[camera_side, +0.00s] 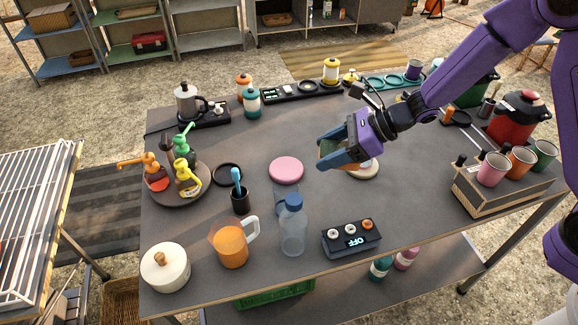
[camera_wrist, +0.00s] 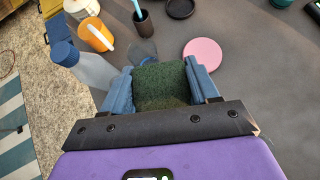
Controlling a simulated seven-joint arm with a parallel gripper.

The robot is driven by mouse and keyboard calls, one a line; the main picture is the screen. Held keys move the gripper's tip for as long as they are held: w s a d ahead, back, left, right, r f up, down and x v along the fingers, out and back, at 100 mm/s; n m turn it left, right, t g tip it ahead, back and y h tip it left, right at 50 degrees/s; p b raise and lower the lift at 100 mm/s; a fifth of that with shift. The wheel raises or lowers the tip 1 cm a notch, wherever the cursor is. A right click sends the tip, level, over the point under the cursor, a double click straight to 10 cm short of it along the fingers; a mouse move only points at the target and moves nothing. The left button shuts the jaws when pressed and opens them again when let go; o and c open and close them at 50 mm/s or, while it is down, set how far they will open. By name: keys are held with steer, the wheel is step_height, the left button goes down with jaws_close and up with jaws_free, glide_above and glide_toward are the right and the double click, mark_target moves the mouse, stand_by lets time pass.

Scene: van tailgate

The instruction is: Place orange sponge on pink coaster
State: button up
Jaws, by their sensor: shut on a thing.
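My gripper (camera_side: 338,152) is shut on the sponge (camera_side: 329,147) and holds it above the table, a little to the right of the pink coaster. The sponge shows an orange-brown side in the side view. In the wrist view its dark green face (camera_wrist: 160,85) sits between the two blue fingers (camera_wrist: 163,88). The pink coaster (camera_side: 286,170) is a flat round disc lying bare on the table. In the wrist view the pink coaster (camera_wrist: 203,53) is just beyond the right finger, apart from the sponge.
A clear bottle with a blue cap (camera_side: 293,228) stands in front of the coaster. A black cup with a blue brush (camera_side: 240,200) and a dark coaster (camera_side: 227,174) are left of it. A cream coaster (camera_side: 363,171) lies below my gripper. A control box (camera_side: 351,238) is near the front edge.

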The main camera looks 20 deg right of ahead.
steer(key=shift+w+a+r+h, duration=0.1)
steer(key=shift+w+a+h, duration=0.25)
steer(key=shift+w, duration=0.3)
steer(key=w+a+f, duration=0.4)
steer(key=w+a, duration=0.1)
steer(key=w, duration=0.3)
glide_above(278, 167)
steer(key=f, duration=0.5)
steer(key=shift+s+d, duration=0.1)
steer(key=shift+s, duration=0.2)
steer(key=shift+w+f, duration=0.2)
steer(key=shift+f, duration=1.75)
steer(key=shift+f, duration=0.15)
steer(key=o, duration=1.1)
